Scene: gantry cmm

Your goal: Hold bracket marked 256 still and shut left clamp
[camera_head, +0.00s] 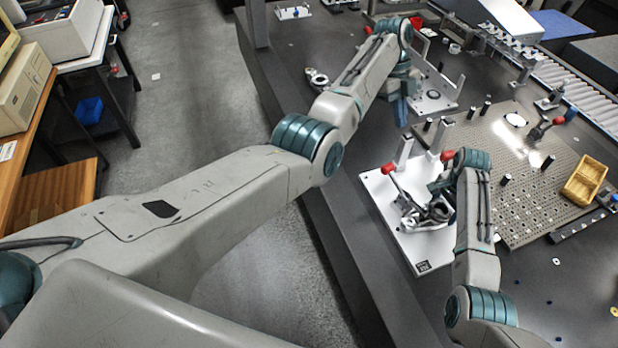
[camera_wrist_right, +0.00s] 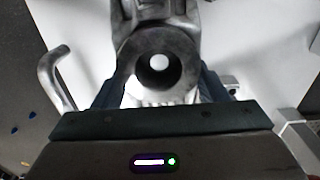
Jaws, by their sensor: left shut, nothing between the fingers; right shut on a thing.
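A grey metal bracket (camera_head: 436,213) sits at a white fixture plate (camera_head: 395,222) in the head view. No 256 marking is readable. My right gripper is shut on the bracket; its fingers are mostly hidden in the head view. The right wrist view shows the bracket's round bore (camera_wrist_right: 158,62) between my right fingers (camera_wrist_right: 160,100). The plate's left clamp has a red handle tip (camera_head: 388,168) standing up; whether it is shut is unclear. Another red tip (camera_head: 447,156) shows to the right. My left gripper (camera_head: 401,112) is shut and empty, pointing down beyond the plate.
A second white fixture plate (camera_head: 436,98) stands behind, close to my left gripper. A perforated plate (camera_head: 525,205) with several black posts lies to the right, with a yellow bin (camera_head: 585,180) on it. A bent metal bar (camera_wrist_right: 54,78) shows left of the bracket in the wrist view.

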